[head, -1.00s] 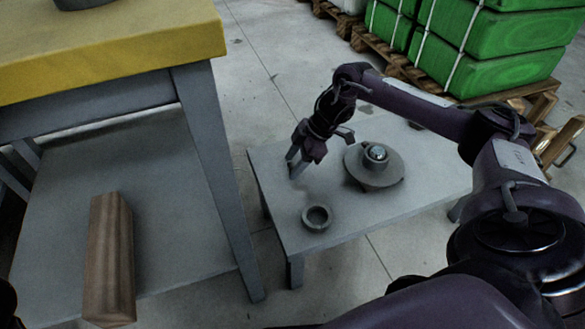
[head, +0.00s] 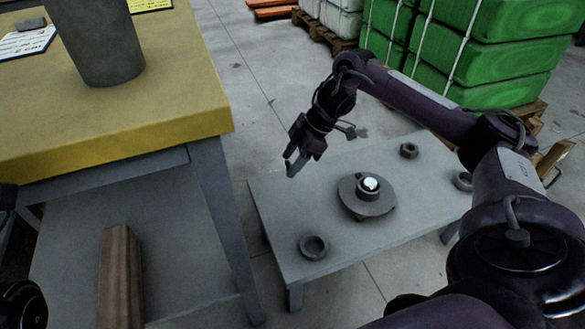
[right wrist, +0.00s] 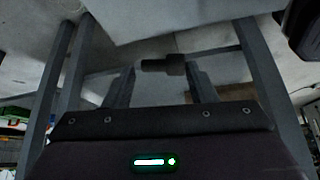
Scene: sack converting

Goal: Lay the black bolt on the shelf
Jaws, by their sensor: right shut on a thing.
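The black bolt (right wrist: 163,66) shows in the right wrist view as a short dark cylinder lying crosswise between my fingertips. My right gripper (head: 293,166) is shut on it, and it also shows in the right wrist view (right wrist: 160,75). In the head view the bolt is too small to make out. The gripper is in the air by the far left end of the low grey bench, right of the yellow-topped table. The grey shelf (head: 190,243) is under that table, left of the gripper and apart from it. My left gripper does not show.
A wooden block (head: 121,280) lies on the shelf; the shelf is bare to its right. A table leg (head: 225,215) stands at the shelf's right edge. The low bench (head: 330,225) bears a round flanged part (head: 366,205) and several rings. A grey bucket (head: 100,40) stands on the yellow tabletop (head: 185,85).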

